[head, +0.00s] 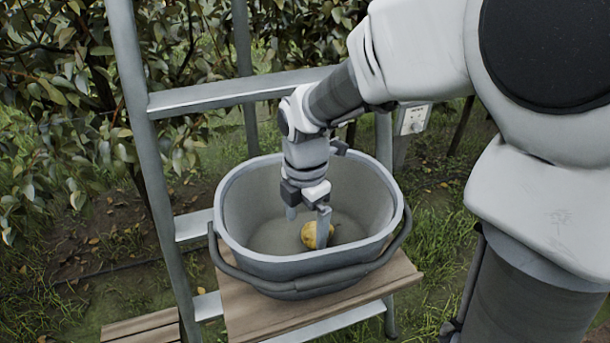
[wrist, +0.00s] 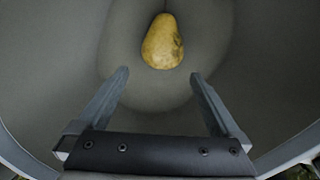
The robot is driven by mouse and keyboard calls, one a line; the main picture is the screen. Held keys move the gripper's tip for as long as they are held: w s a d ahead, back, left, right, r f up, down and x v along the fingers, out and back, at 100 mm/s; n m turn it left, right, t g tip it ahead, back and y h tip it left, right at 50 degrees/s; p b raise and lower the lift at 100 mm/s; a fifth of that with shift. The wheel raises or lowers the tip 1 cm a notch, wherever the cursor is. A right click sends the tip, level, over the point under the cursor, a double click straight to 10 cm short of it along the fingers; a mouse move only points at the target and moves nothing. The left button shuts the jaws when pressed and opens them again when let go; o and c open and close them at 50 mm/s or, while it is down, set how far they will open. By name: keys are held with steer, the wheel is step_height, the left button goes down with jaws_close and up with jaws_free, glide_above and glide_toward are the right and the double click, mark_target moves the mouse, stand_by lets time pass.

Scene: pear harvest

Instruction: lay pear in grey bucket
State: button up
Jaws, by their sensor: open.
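The yellow pear (head: 312,235) lies on the floor of the grey bucket (head: 238,258). In the wrist view the pear (wrist: 162,42) lies beyond the fingertips, apart from both, with the bucket's grey inner wall (wrist: 50,60) around it. My gripper (head: 307,211) points down inside the bucket, its fingers spread and empty. In the wrist view my gripper (wrist: 160,77) shows a wide gap between its two fingers. In the head view one finger partly covers the pear.
The bucket stands on a wooden board (head: 255,310) on a metal ladder (head: 165,170). Its dark handle (head: 350,272) hangs over the front side. Leafy branches (head: 60,90) are at left. A small grey box (head: 413,119) is behind the bucket.

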step_height(320, 180, up, 12)
steer(key=p, duration=0.2)
steer(key=s+d+r+m+t, duration=0.3)
steer(key=s+d+m, duration=0.8)
steer(key=m, duration=1.4)
steer(key=s+t, duration=0.1)
steer(key=t, duration=0.1)
steer(key=shift+t, duration=0.3)
